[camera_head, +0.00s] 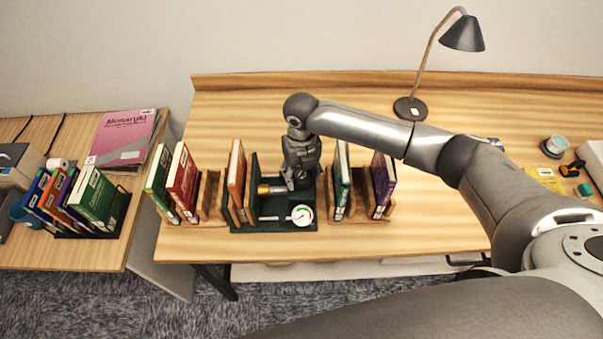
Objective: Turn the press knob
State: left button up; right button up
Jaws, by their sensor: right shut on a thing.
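The dark green press (253,180) stands on the wooden desk, with a brass-coloured cylinder (266,189) and a metal rod on it. A round white gauge (302,216) with a coloured dial sits at its front. My right gripper (297,184) reaches down into the press from behind, right of the brass cylinder. It is shut on the press knob, which is mostly hidden behind the fingers. An orange book (236,175) stands upright against the left side of the press. My left gripper is out of view.
Red (183,180) and green books stand in a wooden rack at left; a green book (343,170) and a purple book (383,180) stand at right. A lamp (411,108) is at the back. The desk right of the purple book is clear under my arm.

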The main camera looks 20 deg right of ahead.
jog(key=n+b, duration=0.1)
jog(key=n, duration=0.3)
jog(key=shift+f+n, duration=0.1)
jog(key=shift+n, duration=0.2)
jog(key=shift+n+b, duration=0.8)
jog(key=shift+n, duration=0.3)
jog(key=shift+n+b, duration=0.8)
jog(key=shift+n, duration=0.1)
jog(key=o, duration=1)
